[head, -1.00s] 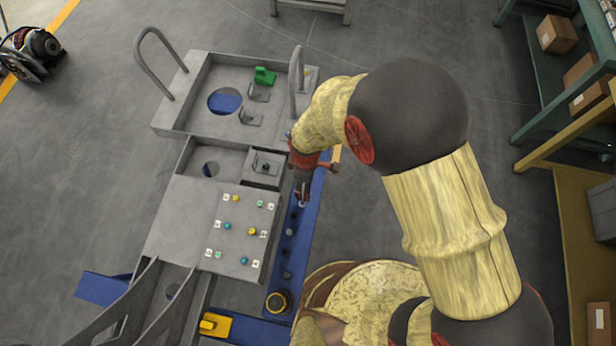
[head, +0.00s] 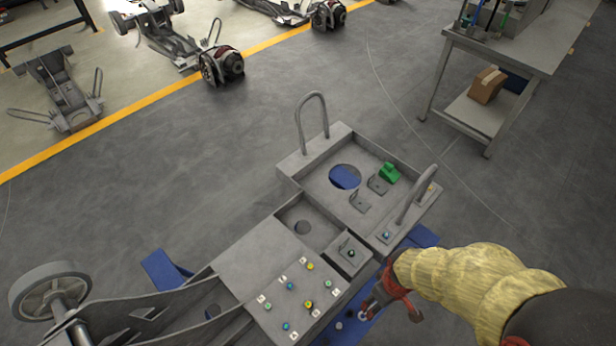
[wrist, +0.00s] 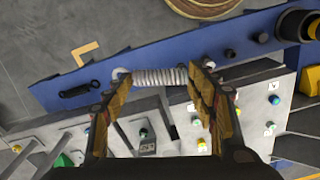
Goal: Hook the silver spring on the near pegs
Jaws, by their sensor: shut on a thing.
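The silver spring (wrist: 160,77) is a pale coil with a loop at each end, lying lengthwise between my fingers in the wrist view. My gripper (wrist: 161,95) is shut on it, one finger near each end. In the head view my gripper (head: 367,304) is low over the blue beam, beside the grey chassis panel (head: 240,262); the spring cannot be made out there. Several small yellow, blue and green pegs with white labels stand on the panel, such as a yellow peg (head: 310,267) and a blue peg (head: 286,326). Which pegs are the near ones is unclear.
The blue beam (wrist: 190,62) carries dark studs, one (wrist: 230,53) right of the spring. Two upright hoop handles, one on the left (head: 313,112), rise from the chassis tray. A green block (head: 389,173) sits in the tray. Open floor lies beyond, with a workbench (head: 525,35) at right.

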